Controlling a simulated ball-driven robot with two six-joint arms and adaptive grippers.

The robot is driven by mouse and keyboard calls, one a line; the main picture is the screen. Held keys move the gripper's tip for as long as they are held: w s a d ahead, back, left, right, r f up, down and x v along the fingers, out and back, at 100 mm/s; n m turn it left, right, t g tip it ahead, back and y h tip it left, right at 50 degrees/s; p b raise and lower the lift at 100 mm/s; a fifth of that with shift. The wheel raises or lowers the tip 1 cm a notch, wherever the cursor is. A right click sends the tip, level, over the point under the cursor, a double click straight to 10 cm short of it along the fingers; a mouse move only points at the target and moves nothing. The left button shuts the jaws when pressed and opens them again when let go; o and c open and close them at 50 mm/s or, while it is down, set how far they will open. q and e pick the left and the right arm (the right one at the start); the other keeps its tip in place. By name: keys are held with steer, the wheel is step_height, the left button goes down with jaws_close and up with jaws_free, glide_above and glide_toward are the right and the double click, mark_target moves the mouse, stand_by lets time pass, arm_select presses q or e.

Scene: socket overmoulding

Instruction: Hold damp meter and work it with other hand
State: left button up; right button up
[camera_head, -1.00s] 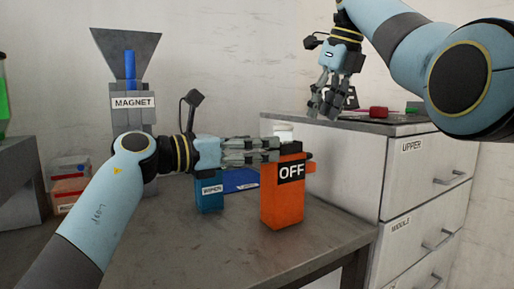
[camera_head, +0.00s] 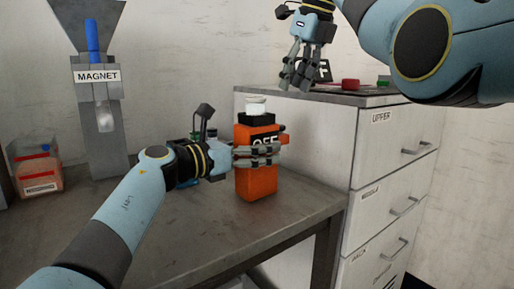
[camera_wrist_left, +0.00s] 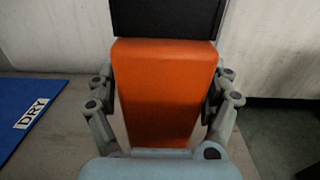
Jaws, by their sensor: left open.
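The damp meter is an upright orange block (camera_head: 258,185) with a black top section, a white cap and an "OFF" label, on the front right of the grey table. My left gripper (camera_head: 272,155) is at its middle, with fingers across the front that partly cover the label. In the left wrist view the orange body (camera_wrist_left: 165,95) stands between the open fingers, with one on each side; firm contact is not clear. My right gripper (camera_head: 299,84) hangs empty, pointing down, above the cabinet top, up and right of the meter; its fingers look apart.
A white drawer cabinet (camera_head: 300,130) stands right of the table, with a red item (camera_head: 351,84) on top. A grey magnet stand (camera_head: 107,145) and a reddish box (camera_head: 38,172) are at left. A blue "DRY" mat (camera_wrist_left: 30,112) lies beside the meter. The table front is bare.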

arm_select(q)
steer(key=shift+w+d, duration=0.1)
steer(key=shift+d, duration=0.05)
steer(key=shift+c, duration=0.3)
steer(key=c, duration=1.3)
arm_select(e)
steer(key=shift+c, duration=0.2)
jaws_close()
